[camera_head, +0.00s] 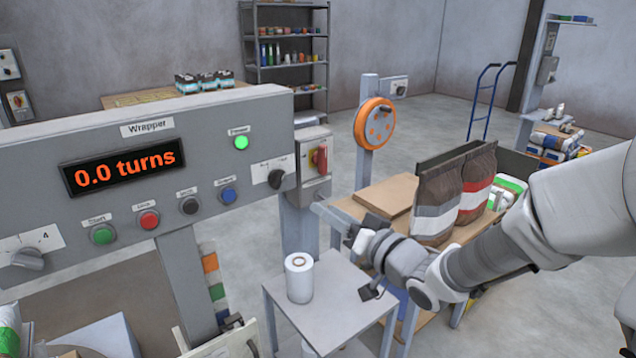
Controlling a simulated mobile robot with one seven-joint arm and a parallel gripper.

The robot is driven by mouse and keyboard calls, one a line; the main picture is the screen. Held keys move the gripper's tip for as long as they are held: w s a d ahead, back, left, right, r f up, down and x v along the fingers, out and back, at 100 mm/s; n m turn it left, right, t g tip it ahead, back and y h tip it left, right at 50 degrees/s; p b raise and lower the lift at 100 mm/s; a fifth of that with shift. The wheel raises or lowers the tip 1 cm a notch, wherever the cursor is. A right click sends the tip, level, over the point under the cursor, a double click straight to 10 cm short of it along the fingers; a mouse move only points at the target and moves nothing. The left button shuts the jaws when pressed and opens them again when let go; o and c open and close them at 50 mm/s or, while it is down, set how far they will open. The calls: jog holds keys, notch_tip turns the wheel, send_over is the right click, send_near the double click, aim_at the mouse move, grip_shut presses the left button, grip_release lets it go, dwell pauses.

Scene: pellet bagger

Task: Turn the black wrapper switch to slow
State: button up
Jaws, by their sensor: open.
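The wrapper panel (60,145) stands at the left, with a "Wrapper" label and a display reading 0.0 turns. The black wrapper switch (276,179) is a rotary knob on a white plate near the panel's right end. The small lettering on its plate is too small to read, so I cannot tell its setting. My gripper (348,250) is open and empty, to the right of and below the switch and apart from it. It is over the small grey table, and my arm reaches in from the right.
A green lamp (241,143), several push buttons and a grey dial (28,258) share the panel. A box with a red switch (318,157) stands just right of the black switch. A white roll (299,278) stands on the small table (345,305). Bags (440,200) stand behind my gripper.

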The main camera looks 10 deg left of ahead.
aim_at(281, 181)
jog(key=shift+m, duration=0.3)
jog(key=x, duration=1.1)
jog(key=b+x, duration=0.1)
jog(key=x, duration=0.5)
jog(key=shift+w+d+f, duration=0.15)
jog(key=shift+d+f, duration=0.05)
jog(key=shift+f, duration=0.15)
jog(key=shift+c, duration=0.3)
grip_shut()
